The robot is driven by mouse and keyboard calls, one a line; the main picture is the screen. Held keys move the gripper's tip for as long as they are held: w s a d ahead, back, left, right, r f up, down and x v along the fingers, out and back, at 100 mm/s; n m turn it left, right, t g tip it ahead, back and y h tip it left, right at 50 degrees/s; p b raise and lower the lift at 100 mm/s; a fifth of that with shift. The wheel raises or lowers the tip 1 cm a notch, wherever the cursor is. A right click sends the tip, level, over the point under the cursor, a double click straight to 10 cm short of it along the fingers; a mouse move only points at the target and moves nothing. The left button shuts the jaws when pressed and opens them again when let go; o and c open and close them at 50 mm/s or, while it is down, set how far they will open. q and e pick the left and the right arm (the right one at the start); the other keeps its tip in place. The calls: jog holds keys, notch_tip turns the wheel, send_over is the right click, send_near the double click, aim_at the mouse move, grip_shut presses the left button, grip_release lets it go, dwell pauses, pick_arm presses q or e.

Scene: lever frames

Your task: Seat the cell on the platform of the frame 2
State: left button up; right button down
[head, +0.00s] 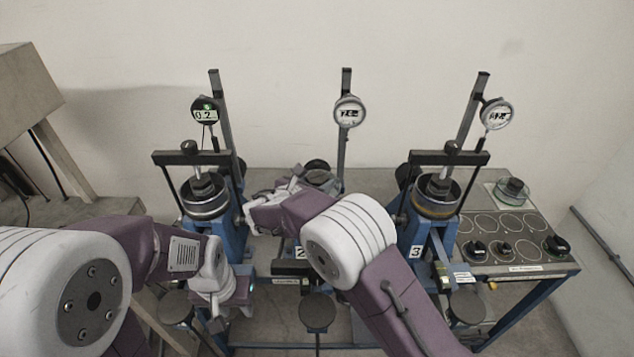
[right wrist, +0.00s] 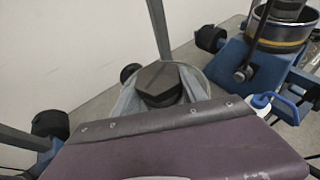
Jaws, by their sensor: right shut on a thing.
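Frame 2 (head: 345,145) is the middle one, with an upright post and a round dial gauge (head: 349,111). My right forearm hides most of its body and its platform. My right gripper (head: 316,182) is at frame 2, shut on the cell (head: 321,175). In the right wrist view the cell (right wrist: 160,82) shows a dark faceted top between two pale fingers, with a pale round rim around it. I cannot tell whether it touches the platform. My left gripper (head: 216,322) points down at the lower left; its jaws are too small to read.
Frame 1 (head: 226,160) at left and frame 3 (head: 464,160) at right each hold a cell under a crossbar. Round dark discs (head: 317,312) stand low in front.

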jog(key=shift+f+b, duration=0.3)
dwell(0.5)
